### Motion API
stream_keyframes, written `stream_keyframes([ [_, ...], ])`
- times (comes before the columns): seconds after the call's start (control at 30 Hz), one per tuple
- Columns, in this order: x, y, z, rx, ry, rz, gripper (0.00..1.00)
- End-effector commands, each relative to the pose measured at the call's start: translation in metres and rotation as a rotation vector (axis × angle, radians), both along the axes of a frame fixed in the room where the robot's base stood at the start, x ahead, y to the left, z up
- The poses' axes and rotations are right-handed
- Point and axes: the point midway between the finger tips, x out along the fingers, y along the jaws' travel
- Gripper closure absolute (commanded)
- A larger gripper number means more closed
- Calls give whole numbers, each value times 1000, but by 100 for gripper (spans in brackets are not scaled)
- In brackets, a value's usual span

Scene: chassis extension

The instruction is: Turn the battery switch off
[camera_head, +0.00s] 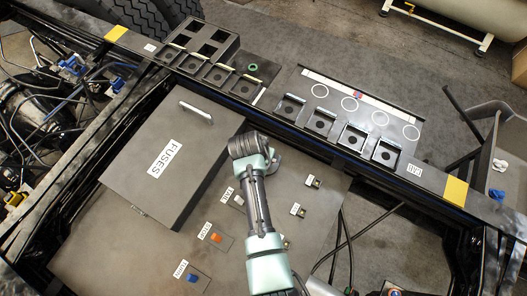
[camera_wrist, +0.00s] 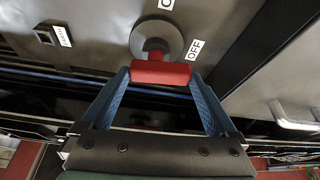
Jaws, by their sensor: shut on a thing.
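The battery switch has a red handle (camera_wrist: 162,73) and a round grey disc (camera_wrist: 170,35) on a dark panel. An OFF label (camera_wrist: 195,49) is right of the disc, and another label (camera_wrist: 166,4) above it is cut off by the frame edge. The red handle lies crosswise in the wrist view. My gripper (camera_wrist: 160,77) has its blue fingers at both ends of the handle and is shut on it. In the head view my arm covers the handle; only part of the grey disc (camera_head: 276,161) shows beside it.
The FUSES box (camera_head: 165,155) with a metal handle stands left of my arm. Small labelled switches, one orange (camera_head: 215,238) and one blue (camera_head: 192,278), sit on the panel nearby. Square trays and a rail (camera_head: 330,160) run behind. Cables hang at the right.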

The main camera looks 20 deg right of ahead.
Motion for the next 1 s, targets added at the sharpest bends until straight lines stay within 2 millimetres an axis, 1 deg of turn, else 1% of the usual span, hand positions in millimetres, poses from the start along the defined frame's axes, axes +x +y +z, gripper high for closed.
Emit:
stream_keyframes([
  [0.1,0,1,-2,2,1,-58,62],
  [0.3,1,0,-1,3,1,-122,62],
  [0.83,1,0,-1,5,0,-147,62],
  [0.87,1,0,-1,5,0,-147,5],
  [0.9,1,0,-1,5,0,-147,0],
  [1.0,1,0,0,4,0,-145,0],
])
